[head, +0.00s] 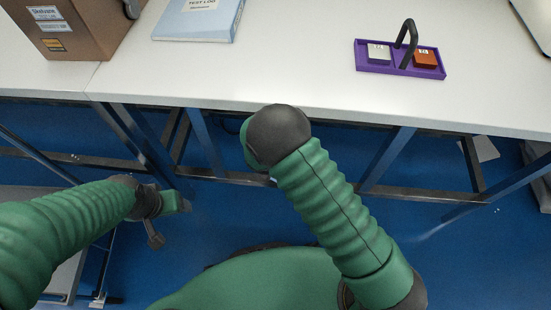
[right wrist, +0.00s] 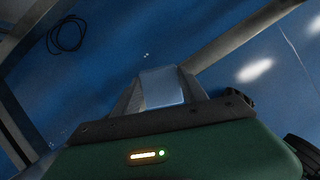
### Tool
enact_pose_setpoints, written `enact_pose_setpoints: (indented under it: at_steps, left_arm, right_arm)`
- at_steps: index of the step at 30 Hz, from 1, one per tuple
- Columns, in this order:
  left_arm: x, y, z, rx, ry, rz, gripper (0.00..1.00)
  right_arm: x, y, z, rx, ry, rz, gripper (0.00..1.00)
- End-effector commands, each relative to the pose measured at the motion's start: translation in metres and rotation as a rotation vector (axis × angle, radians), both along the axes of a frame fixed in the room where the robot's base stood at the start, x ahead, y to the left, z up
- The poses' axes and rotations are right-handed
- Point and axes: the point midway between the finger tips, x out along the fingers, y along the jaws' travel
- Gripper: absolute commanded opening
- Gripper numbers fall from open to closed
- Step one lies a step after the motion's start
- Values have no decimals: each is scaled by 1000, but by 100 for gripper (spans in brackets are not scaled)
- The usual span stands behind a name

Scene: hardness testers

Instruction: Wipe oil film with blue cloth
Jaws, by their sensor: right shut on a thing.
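My right gripper (right wrist: 160,85) shows in the right wrist view, shut on a pale blue piece that looks like the blue cloth (right wrist: 163,88). It is over the blue floor in that view. In the head view the right gripper is hidden behind my own arm, in front of the table edge. My left gripper (head: 166,215) is low at the left in the head view, below the table; its fingers are too unclear to tell their state. No oil film can be made out in either view.
The white table (head: 290,75) spans the top of the head view. On it are a cardboard box (head: 75,30), a blue test log binder (head: 198,18) and a purple tray (head: 400,70) with a dark handle, holding a silver block (head: 378,53) and an orange block (head: 424,58). The middle is clear.

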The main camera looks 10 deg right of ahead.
Motion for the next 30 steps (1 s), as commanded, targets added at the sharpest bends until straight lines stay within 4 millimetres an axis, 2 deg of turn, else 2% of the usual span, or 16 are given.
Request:
enact_pose_setpoints:
  at_steps: [1, 12, 26, 30]
  left_arm:
    - [0, 0, 10, 0, 0, 0, 72]
    - [0, 0, 40, 0, 0, 0, 72]
    - [0, 0, 43, 0, 0, 0, 72]
    - [0, 0, 48, 0, 0, 0, 72]
  right_arm:
    - [0, 2, 10, 0, 0, 0, 12]
    - [-1, 4, 40, -1, -1, -8, 12]
    - [0, 4, 42, -1, -1, -13, 12]
    - [6, -5, 56, 1, -2, -90, 12]
